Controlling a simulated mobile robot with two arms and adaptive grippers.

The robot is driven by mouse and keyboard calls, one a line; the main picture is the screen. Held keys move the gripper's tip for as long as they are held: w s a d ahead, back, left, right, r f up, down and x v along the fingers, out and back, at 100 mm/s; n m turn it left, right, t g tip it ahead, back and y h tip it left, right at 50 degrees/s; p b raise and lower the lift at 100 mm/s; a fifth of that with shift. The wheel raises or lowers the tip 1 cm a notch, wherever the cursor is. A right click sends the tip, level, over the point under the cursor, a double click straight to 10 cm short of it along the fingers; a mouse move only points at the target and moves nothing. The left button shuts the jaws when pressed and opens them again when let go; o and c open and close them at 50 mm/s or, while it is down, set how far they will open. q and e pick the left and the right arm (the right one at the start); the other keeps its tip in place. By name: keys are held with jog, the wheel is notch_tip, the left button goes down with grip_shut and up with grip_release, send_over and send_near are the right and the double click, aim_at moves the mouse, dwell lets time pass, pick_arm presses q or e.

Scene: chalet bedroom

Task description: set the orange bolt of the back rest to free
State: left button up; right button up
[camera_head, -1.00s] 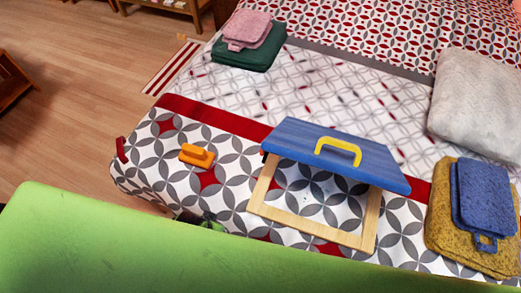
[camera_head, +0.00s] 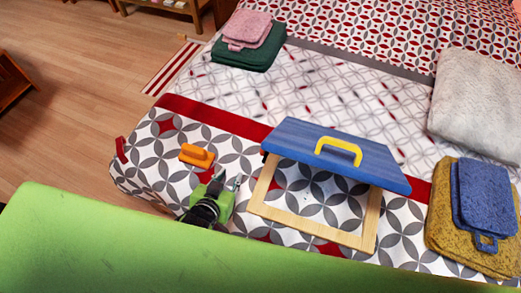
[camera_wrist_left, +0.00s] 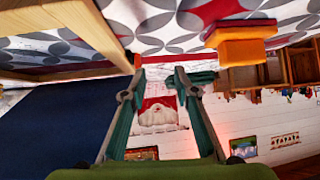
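The back rest lies on the bed, its blue board (camera_head: 300,145) with a yellow handle (camera_head: 338,151) tilted up over a pale wooden frame (camera_head: 320,229). My right gripper is not in view.
Pink and green folded towels (camera_head: 249,47) lie at the bed's far left. Blue and ochre towels (camera_head: 440,224) lie right of the back rest, below a white cushion (camera_head: 478,108).

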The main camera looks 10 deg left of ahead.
pick_arm(q)
jog(key=w+d+f+t, duration=0.1)
jog(key=w+d, duration=0.1)
jog(key=w, duration=0.2)
jog(key=w+d+f+h, duration=0.1)
jog(key=w+d+f, duration=0.1)
jog(key=w, duration=0.3)
jog(key=w+d+f+t+b, duration=0.1)
jog(key=w+d+f, duration=0.1)
jog(key=w, duration=0.3)
jog(key=shift+d+m+t, duration=0.2)
jog(key=shift+m+t, duration=0.1)
jog(key=shift+c, duration=0.4)
grip_shut()
